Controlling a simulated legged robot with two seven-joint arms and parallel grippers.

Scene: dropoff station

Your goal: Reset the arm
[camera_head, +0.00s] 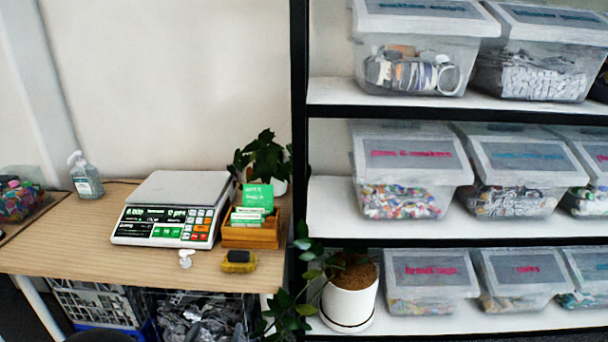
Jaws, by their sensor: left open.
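Neither of my grippers can be made out in the head view. A dark rounded shape shows at the bottom edge, left of the middle, and I cannot tell what it is. A wooden table (60,250) stands at the left. On it is a grey scale (172,212) with a lit display and a flat, empty top. A wooden box (252,236) with green and white cards stands right of the scale. A small white object (186,258) and a yellow-and-black object (239,261) lie near the table's front edge.
A pump bottle (86,176) and a bin of colourful items (20,196) are at the table's left. Crates (95,303) stand beneath. A black-framed shelf (300,120) holds several lidded clear bins. A potted plant (350,300) stands on its lowest board. The table's front left is clear.

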